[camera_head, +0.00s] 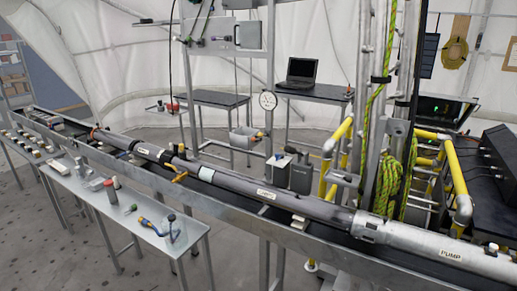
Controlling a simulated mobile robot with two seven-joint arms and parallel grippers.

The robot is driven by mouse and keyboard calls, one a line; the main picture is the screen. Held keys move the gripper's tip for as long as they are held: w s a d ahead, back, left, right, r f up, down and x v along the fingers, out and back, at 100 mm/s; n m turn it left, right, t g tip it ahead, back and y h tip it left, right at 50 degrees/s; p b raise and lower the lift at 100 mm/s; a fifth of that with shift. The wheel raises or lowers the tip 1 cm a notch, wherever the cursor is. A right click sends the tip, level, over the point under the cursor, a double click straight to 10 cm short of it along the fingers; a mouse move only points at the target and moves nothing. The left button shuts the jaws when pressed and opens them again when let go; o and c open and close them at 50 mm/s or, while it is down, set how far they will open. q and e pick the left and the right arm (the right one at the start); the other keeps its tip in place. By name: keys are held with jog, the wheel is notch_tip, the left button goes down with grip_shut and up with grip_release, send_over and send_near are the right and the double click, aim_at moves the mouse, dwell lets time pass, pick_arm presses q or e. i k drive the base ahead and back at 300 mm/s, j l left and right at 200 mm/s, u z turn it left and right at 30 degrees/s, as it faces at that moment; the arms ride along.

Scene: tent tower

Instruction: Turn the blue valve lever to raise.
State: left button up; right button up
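A small blue curved piece (149,226) with a yellow end lies on the front metal shelf. It is the only clearly blue handle-like thing in view, and I cannot tell whether it is the valve lever. A small yellow-orange handle-like part (180,177) sits at the long grey pipe (240,184), near its middle. Neither of my grippers shows in the head view.
The pipe lies along a long metal trough (225,206). The front shelf (187,236) holds several small parts. Yellow railings (457,170) and green ropes (388,180) stand at the right. A laptop (302,71) sits on a back table. Floor is open at lower left.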

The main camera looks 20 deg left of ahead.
aim_at(277, 156)
jog(key=i+j+u, duration=0.6)
jog(key=i+j, duration=0.2)
